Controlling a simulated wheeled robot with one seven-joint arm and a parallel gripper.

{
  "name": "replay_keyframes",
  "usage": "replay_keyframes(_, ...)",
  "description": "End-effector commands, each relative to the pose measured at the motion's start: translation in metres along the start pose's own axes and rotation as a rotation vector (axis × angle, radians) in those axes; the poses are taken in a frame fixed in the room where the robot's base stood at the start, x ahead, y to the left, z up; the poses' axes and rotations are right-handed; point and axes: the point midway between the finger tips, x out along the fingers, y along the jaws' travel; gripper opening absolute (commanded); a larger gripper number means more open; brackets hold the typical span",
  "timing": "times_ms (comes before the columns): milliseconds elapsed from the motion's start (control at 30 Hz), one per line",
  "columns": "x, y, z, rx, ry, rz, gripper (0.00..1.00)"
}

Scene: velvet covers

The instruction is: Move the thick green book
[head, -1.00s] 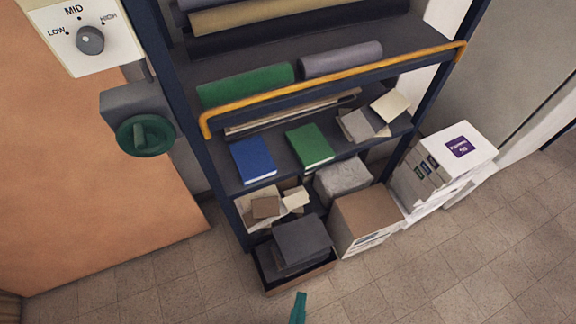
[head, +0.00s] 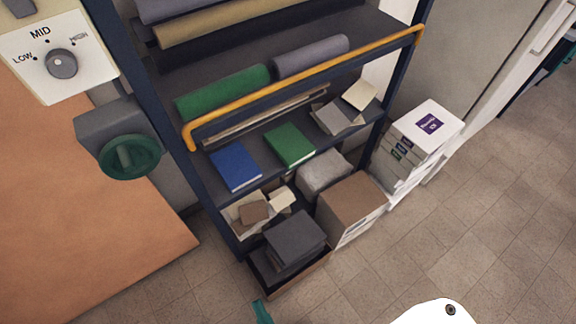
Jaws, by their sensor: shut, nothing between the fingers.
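The green book (head: 289,145) lies flat on the middle shelf of the dark blue rack, with its pale page edge toward the front. A blue book (head: 235,166) lies to its left on the same shelf, with a gap between them. The teal tip of my gripper (head: 262,312) shows at the bottom edge, in front of the rack and well apart from the green book. It is shut and empty; most of it is out of frame.
A yellow rail (head: 300,88) crosses the rack above the books. Loose pale boards (head: 338,118) lie right of the green book. Boxes (head: 352,207) and a dark tray (head: 290,280) stand below. A teal knob (head: 130,157) juts out at left.

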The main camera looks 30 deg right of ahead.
Motion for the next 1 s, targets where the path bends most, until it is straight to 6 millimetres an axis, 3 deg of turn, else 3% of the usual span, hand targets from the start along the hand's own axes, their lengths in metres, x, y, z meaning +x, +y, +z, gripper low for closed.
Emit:
replay_keyframes(167, 0.03, 0.023, 0.02, 0.149, 0.033, 0.048, 0.0)
replay_keyframes(367, 0.086, 0.072, 0.049, 0.448, 0.109, 0.133, 0.0)
replay_keyframes(667, 0.173, 0.169, 0.071, 0.925, 0.287, 0.237, 0.0)
replay_keyframes(800, 0.21, 0.221, 0.07, 1.151, 0.396, 0.264, 0.0)
replay_keyframes(1000, 0.247, 0.282, 0.064, 1.416, 0.538, 0.27, 0.0)
